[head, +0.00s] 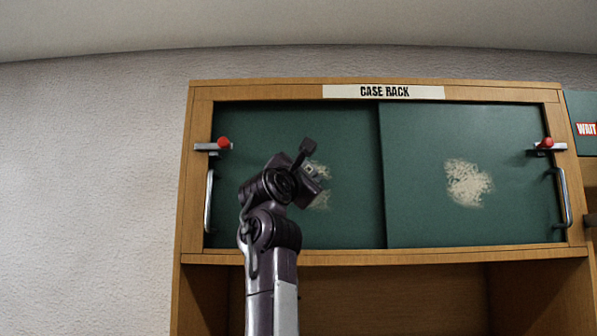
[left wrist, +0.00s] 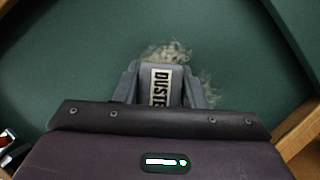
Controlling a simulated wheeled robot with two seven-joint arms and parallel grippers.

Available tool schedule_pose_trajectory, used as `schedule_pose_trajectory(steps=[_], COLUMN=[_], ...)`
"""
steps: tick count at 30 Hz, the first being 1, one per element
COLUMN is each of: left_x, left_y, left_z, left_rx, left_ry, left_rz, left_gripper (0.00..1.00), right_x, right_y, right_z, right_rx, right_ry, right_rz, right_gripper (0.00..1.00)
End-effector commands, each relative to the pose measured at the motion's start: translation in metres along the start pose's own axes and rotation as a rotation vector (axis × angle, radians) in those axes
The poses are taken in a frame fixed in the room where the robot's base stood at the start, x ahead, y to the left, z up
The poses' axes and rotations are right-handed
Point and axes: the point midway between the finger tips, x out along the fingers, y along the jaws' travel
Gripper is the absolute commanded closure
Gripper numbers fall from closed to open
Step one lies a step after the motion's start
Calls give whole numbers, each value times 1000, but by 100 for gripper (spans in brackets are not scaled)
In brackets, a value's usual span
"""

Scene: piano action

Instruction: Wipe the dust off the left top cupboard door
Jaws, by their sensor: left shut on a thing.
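The left top cupboard door (head: 350,130) is a green panel and looks closed. A pale, patchy dust mark (head: 321,201) lies near its middle, partly hidden by my left gripper (head: 309,167). My left gripper is shut on a grey duster labelled "DUSTER" (left wrist: 160,84), held in front of the dust. In the left wrist view, dust (left wrist: 172,52) shows beyond and to the right of the duster. I cannot tell whether the duster touches the door. My right gripper is not in view.
The right door (head: 430,130) has its own dust patch (head: 469,184). Latches with red knobs (head: 224,143) and metal handles (head: 209,201) stick out at both outer sides. A "CASE RACK" label (head: 384,91) is on the wooden frame (head: 260,91). An open compartment (head: 390,300) lies below.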

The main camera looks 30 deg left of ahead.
Motion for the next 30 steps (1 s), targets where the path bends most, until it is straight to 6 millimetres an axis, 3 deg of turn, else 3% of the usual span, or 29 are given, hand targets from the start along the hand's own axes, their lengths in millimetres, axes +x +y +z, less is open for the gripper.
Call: schedule_pose_trajectory(steps=[30], left_x=[22], left_y=[-45], left_z=[36], left_rx=[0], left_ry=[0], left_rz=[-2], left_gripper=[96], right_x=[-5], right_y=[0], right_z=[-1], right_rx=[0], right_ry=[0], right_rz=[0], right_gripper=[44])
